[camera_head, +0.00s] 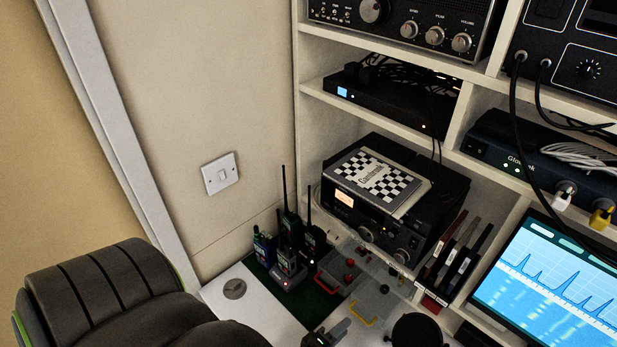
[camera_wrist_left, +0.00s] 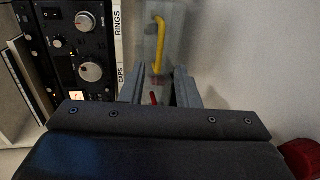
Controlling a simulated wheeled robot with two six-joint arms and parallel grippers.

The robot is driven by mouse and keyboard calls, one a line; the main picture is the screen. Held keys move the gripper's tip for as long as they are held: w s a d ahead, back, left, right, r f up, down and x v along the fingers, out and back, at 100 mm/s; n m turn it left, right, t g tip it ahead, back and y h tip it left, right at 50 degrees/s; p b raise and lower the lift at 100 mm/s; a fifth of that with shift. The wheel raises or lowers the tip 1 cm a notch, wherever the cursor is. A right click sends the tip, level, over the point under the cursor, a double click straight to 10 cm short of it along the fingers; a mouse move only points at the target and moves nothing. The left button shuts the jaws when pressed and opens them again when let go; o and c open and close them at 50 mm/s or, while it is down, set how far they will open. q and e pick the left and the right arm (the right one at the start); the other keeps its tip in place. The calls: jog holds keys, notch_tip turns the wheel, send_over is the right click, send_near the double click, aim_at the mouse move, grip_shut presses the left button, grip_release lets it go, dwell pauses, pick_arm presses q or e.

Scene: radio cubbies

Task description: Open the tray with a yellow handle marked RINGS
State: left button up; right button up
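The yellow handle (camera_head: 362,318) is on a grey, see-through tray unit at the lower middle of the head view. In the left wrist view the yellow handle (camera_wrist_left: 158,45) stands out ahead of the fingers, beside a white strip with the label RINGS (camera_wrist_left: 118,18). A CAPS label (camera_wrist_left: 121,74) is on the same strip, and a red handle (camera_wrist_left: 153,98) shows between the fingers. My left gripper (camera_wrist_left: 160,88) is open, with nothing visibly gripped; in the head view the left gripper (camera_head: 335,332) is partly cut off near the yellow handle. My right gripper is not in view.
Handheld radios (camera_head: 287,255) stand on a green mat left of the trays. A black radio (camera_head: 395,200) with a checkered book (camera_head: 375,180) sits behind. A round black object (camera_head: 416,332) is close right of the yellow handle. A monitor (camera_head: 555,280) stands at the right.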

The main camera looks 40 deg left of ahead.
pick_arm(q)
jog(key=v, duration=1.2)
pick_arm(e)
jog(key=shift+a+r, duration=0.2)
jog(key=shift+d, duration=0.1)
